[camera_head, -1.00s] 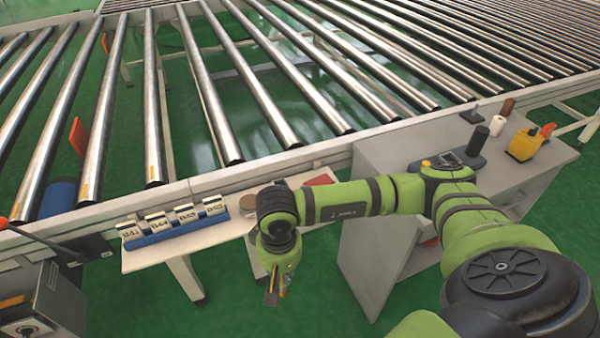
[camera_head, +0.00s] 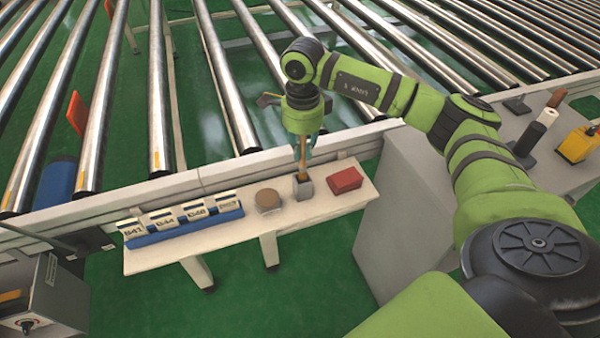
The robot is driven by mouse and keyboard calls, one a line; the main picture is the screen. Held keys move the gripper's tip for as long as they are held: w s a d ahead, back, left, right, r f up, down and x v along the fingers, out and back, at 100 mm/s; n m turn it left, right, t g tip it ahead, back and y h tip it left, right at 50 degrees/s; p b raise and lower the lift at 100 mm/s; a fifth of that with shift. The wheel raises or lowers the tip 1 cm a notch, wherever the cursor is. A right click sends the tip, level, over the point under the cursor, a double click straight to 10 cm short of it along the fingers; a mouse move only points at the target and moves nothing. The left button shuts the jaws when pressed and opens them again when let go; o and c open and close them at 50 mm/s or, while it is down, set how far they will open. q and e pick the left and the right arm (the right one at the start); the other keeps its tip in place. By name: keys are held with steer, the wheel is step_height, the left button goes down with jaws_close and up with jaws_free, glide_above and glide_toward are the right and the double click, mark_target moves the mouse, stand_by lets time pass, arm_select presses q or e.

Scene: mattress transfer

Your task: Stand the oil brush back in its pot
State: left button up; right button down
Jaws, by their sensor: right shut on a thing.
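The oil brush (camera_head: 302,163) shows as a thin upright tan-brown stick below my right gripper. My right gripper (camera_head: 302,142) is shut on its upper part and points down over the narrow shelf. The small grey pot (camera_head: 303,190) stands on the shelf directly under the brush. The brush's lower end meets the pot's dark mouth in the picture; I cannot tell whether it is inside or just above or behind the rim. My left gripper is not in view.
On the shelf (camera_head: 240,232), a round brown item (camera_head: 268,200) sits left of the pot and a red box (camera_head: 345,181) right of it. A blue rack (camera_head: 184,223) holds several numbered cards. Rollers lie behind; a grey cabinet (camera_head: 420,190) stands right.

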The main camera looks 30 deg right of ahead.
mark_target(303, 170)
step_height(303, 170, down, 2)
steer(key=shift+s+f, duration=0.1)
steer(key=shift+f, duration=0.4)
step_height(303, 170, down, 3)
steer(key=shift+f+p, duration=0.1)
steer(key=shift+p, duration=0.3)
steer(key=shift+f, duration=0.2)
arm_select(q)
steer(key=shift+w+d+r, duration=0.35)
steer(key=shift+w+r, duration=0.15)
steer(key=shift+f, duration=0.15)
arm_select(e)
steer(key=shift+f, duration=0.1)
steer(key=c, duration=1.2)
jaws_free()
steer(key=shift+c, duration=0.2)
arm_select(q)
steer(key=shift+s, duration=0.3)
